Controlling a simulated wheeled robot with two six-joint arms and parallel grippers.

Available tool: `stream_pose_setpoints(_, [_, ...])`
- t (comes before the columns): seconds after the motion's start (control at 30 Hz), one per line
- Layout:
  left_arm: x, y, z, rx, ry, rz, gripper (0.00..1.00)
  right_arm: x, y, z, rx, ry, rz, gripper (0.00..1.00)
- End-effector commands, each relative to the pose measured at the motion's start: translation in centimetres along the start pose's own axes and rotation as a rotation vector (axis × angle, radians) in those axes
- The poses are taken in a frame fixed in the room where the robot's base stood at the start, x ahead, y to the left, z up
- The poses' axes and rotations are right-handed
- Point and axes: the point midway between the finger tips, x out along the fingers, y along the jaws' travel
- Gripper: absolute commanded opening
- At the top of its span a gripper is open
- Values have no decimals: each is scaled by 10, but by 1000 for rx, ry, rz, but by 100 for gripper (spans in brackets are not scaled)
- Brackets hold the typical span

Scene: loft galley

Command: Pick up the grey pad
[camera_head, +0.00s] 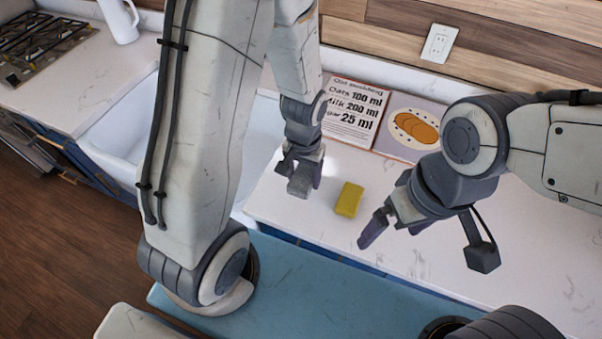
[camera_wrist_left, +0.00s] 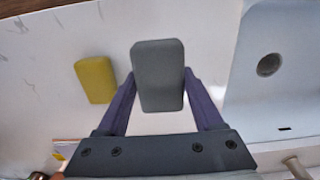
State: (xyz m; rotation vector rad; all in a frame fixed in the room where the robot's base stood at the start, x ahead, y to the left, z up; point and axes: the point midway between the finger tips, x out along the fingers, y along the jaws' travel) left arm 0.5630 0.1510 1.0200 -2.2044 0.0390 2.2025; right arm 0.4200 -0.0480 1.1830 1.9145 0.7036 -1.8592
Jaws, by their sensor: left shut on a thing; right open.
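The grey pad (camera_wrist_left: 158,72) is a small rounded block between the purple fingers of my left gripper (camera_wrist_left: 158,100) in the left wrist view. The fingers are shut on its two sides. In the head view the pad (camera_head: 300,183) shows at the tip of my left gripper (camera_head: 302,170), over the counter near the sink's right edge. I cannot tell whether it touches the counter. My right gripper (camera_head: 385,215) is open and empty, to the right of the yellow sponge and above the counter.
A yellow sponge (camera_head: 349,199) lies on the white counter (camera_head: 420,262) between my grippers; it also shows in the left wrist view (camera_wrist_left: 95,79). The white sink (camera_head: 120,120) is to the left. A recipe board (camera_head: 352,112) and a picture board (camera_head: 410,130) stand at the back wall.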

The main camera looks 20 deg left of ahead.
Motion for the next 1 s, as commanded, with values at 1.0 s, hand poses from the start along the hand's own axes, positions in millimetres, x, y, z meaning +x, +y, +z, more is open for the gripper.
stream_pose_setpoints(1.0, [-44, 36, 64, -1, -1, 0, 7, 73, 5, 4, -4, 0, 0, 99])
